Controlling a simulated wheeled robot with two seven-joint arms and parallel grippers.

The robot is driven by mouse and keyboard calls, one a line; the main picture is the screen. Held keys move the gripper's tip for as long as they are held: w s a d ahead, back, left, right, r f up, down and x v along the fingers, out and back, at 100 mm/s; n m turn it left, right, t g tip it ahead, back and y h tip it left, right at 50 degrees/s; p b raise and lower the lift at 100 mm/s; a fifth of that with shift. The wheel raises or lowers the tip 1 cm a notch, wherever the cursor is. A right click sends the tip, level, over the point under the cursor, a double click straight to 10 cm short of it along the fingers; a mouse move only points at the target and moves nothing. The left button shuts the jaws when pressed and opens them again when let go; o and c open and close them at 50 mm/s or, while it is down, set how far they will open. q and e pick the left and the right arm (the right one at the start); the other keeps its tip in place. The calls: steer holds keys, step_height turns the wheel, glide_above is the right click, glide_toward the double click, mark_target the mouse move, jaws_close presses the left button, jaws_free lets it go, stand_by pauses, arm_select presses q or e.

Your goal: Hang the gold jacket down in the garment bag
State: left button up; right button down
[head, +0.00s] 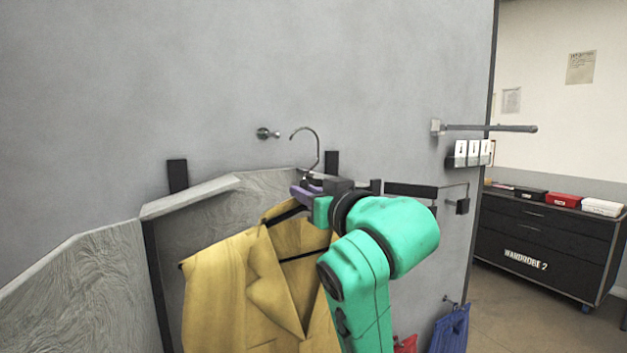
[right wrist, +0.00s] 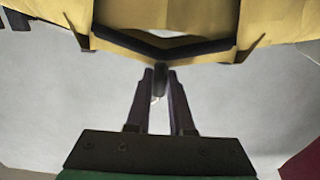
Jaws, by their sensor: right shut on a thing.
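The gold jacket (head: 245,290) hangs on a dark hanger in front of the grey wall. The hanger's metal hook (head: 316,145) stands up above my right gripper (head: 306,190). In the right wrist view, my right gripper (right wrist: 160,82) is shut on the hanger's neck, with the dark hanger bar (right wrist: 165,47) and the jacket (right wrist: 200,15) beyond it. The grey garment bag (head: 75,280) stands open at the wall, its flap spread left. The jacket is in front of the bag's opening and hides much of its inside; I cannot tell how deep it is. My left gripper is not in view.
A wall peg (head: 267,133) sticks out above the bag, left of the hook. A rail (head: 490,128) and number tags (head: 470,153) project at the right. Blue cloth (head: 452,328) hangs low on the wall. A black drawer cabinet (head: 545,240) stands at far right.

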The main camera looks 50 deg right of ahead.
steer(key=shift+w+d+r+p, duration=0.2)
steer(key=shift+w+p, duration=0.3)
steer(key=shift+p, duration=0.35)
steer(key=shift+w+d+r+p, duration=0.1)
steer(key=shift+w+d+p, duration=0.1)
steer(key=shift+w+p, duration=0.45)
steer(key=shift+w+d+f, duration=0.1)
steer(key=shift+w+f, duration=0.05)
steer(key=shift+f, duration=0.05)
steer(key=shift+p+x, duration=1.3)
steer(key=shift+x, duration=6.05)
steer(key=shift+w+d+f, duration=0.1)
steer(key=shift+f, duration=0.15)
